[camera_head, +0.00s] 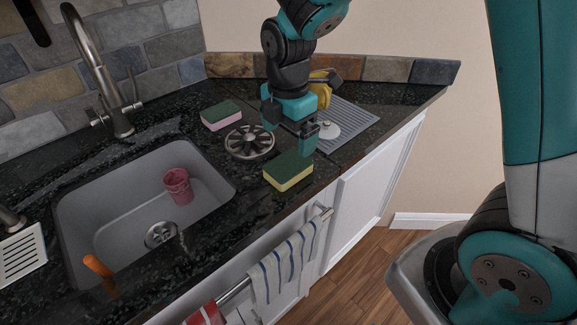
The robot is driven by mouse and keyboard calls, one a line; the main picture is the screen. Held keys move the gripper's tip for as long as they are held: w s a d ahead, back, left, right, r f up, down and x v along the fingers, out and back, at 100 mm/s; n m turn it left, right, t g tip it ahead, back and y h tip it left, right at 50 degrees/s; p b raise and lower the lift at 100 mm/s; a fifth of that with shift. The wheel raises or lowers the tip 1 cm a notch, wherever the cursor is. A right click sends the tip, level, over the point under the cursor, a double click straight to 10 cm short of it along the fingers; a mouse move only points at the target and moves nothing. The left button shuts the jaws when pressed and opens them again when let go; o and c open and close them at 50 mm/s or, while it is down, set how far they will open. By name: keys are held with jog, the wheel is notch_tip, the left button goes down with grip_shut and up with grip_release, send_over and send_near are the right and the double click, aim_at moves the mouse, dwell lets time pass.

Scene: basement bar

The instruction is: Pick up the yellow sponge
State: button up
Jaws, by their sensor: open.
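The yellow sponge (290,180) has a dark green top layer and lies flat on the black counter, near the front edge, right of the sink. A second sponge, pink with a green top (220,115), lies farther back to the left. My gripper (290,143) points down over the counter with its two teal fingers apart and nothing visible between them. The right fingertip is just above or behind the yellow sponge's far edge; I cannot tell whether it touches. The left finger is farther back, beside a round dark metal strainer.
The round strainer (249,142) lies left of my gripper. A ribbed grey mat (350,118) with a white round item and a yellow object (321,92) is behind. The sink (85,200) holds a pink cup (178,186). A striped towel (285,265) hangs below the counter edge.

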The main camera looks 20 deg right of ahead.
aim_at(291, 162)
notch_tip(291, 162, down, 2)
jog(key=shift+f, duration=0.1)
jog(key=shift+s+d+f+p, duration=0.1)
jog(key=shift+s+f+p, duration=0.15)
jog(key=shift+f, duration=1.1)
jog(key=shift+s+f+p, duration=0.15)
jog(key=shift+f+p, duration=0.05)
jog(key=shift+f, duration=1.1)
jog(key=c, duration=1)
